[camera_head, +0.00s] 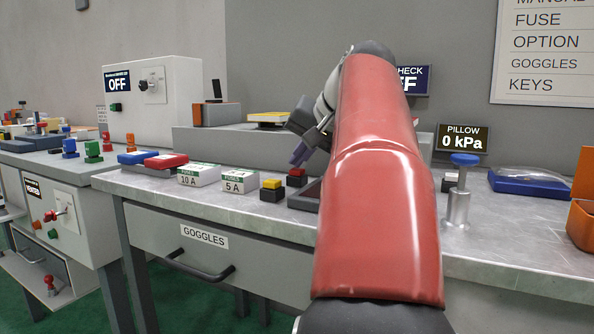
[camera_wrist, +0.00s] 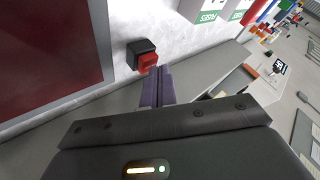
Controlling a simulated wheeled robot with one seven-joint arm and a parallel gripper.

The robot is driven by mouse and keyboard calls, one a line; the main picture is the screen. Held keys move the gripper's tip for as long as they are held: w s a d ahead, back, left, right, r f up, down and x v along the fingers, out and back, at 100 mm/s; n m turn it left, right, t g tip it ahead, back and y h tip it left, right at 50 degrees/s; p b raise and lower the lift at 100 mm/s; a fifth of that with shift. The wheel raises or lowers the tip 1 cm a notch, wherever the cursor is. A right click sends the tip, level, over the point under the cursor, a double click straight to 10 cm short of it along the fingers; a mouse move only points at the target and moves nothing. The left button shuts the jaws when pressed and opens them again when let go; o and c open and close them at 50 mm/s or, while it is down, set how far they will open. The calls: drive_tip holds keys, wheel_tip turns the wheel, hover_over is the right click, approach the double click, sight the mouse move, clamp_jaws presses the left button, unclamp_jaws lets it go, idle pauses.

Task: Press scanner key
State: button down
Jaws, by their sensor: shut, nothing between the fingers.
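A red key on a black base (camera_head: 297,177) stands on the metal bench, partly hidden by my arm in the head view. In the wrist view the red key (camera_wrist: 147,62) lies just beyond my fingertips; I cannot tell whether they touch it. A yellow key on a black base (camera_head: 272,189) stands to its left in the head view. No label shows which is the scanner key. My gripper (camera_head: 298,158) is shut and empty, its purple fingers pointing down toward the red key. Its fingers also show pressed together in the wrist view (camera_wrist: 158,74).
Fuse boxes marked 10 A (camera_head: 199,175) and 5 A (camera_head: 240,181) stand left of the keys. A blue-topped metal post (camera_head: 459,195) stands to the right. A dark red panel (camera_wrist: 45,55) fills the wrist view's left. My arm hides the bench's middle.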

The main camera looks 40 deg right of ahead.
sight(301, 170)
drive_tip(key=shift+f, duration=0.3)
drive_tip(key=shift+r, duration=0.1)
idle(0.4)
drive_tip(key=shift+r+p, duration=0.85)
drive_tip(key=shift+p, duration=0.05)
wheel_tip(301, 170, up, 5)
drive_tip(key=p, duration=0.5)
idle(0.6)
